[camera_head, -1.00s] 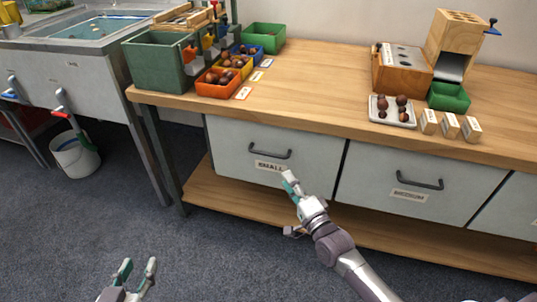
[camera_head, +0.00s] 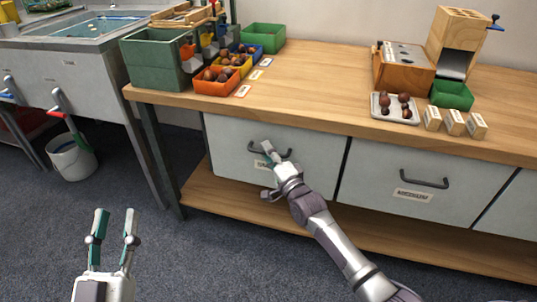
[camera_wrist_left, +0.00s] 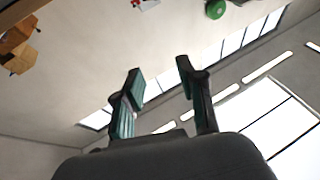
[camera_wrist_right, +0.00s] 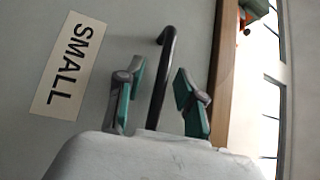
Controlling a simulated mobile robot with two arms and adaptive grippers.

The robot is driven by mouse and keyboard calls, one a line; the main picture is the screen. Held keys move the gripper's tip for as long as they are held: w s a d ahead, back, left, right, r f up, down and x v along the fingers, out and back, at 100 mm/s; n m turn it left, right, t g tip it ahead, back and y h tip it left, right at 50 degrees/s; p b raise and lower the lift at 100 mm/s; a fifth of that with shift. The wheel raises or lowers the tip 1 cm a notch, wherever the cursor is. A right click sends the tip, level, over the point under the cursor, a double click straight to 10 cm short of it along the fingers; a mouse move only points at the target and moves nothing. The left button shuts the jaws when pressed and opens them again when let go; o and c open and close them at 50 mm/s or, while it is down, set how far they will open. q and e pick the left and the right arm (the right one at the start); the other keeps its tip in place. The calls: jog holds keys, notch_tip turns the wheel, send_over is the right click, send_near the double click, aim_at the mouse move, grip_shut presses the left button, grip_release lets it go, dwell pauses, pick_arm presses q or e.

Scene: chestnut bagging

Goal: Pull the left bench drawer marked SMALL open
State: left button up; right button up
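The SMALL drawer (camera_head: 228,159) is the pale grey front under the bench at the left, and it looks closed. Its dark bar handle (camera_head: 284,154) is partly hidden by my right gripper (camera_head: 268,152) in the head view. In the right wrist view the handle (camera_wrist_right: 161,80) runs between the two fingers of my open right gripper (camera_wrist_right: 160,95), with gaps to both fingers. The SMALL label (camera_wrist_right: 69,65) lies beside it. My left gripper (camera_head: 116,225) is open and empty, over the floor at lower left; it also shows in the left wrist view (camera_wrist_left: 158,90).
The MEDIUM drawer (camera_head: 375,180) is to the right, closed. The bench top (camera_head: 310,85) holds coloured bins, a white tray (camera_head: 395,118) and small boxes. A lower shelf (camera_head: 220,205) runs beneath the drawers. A sink and bucket (camera_head: 72,160) stand at left.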

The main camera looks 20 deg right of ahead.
grip_shut()
dwell(0.4)
